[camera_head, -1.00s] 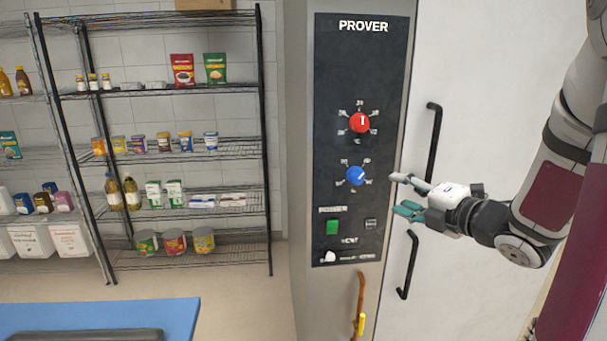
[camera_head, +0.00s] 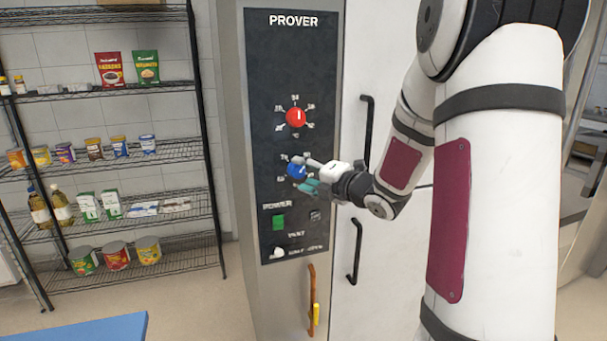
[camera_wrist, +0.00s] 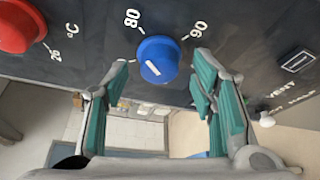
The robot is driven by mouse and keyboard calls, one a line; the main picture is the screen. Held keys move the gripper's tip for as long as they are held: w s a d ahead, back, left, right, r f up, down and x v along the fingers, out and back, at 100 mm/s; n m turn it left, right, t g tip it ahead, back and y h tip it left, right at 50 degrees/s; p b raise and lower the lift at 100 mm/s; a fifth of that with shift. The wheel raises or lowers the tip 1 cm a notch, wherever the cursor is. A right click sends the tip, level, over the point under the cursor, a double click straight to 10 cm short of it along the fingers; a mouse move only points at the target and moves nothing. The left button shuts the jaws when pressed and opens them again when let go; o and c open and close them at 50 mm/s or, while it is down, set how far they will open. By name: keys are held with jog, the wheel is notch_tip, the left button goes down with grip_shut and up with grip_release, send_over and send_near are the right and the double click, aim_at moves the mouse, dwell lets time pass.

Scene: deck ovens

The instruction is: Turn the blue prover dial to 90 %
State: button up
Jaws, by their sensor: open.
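The blue prover dial (camera_head: 297,170) is on the dark control panel (camera_head: 262,75), below the red dial, partly hidden by my gripper. It also shows in the wrist view (camera_wrist: 160,52), with 80 at its upper left and 90 at its upper right. A short white mark on its face lies on the lower left side of the dial in that view, not beside the 90. My gripper (camera_head: 308,175) is open in front of the dial. In the wrist view its green-padded fingers (camera_wrist: 163,72) stand on either side of the dial, with no clear contact.
The red dial (camera_head: 296,117) sits above the blue one and shows at the left edge of the wrist view. A green power switch (camera_head: 279,221) is below. Black door handles (camera_head: 366,130) are to the right. A wire shelf (camera_head: 120,160) stands at the left.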

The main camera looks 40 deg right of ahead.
jog(key=shift+w, duration=0.4)
jog(key=shift+c, duration=0.3)
jog(key=c, duration=1.1)
jog(key=shift+f, duration=0.1)
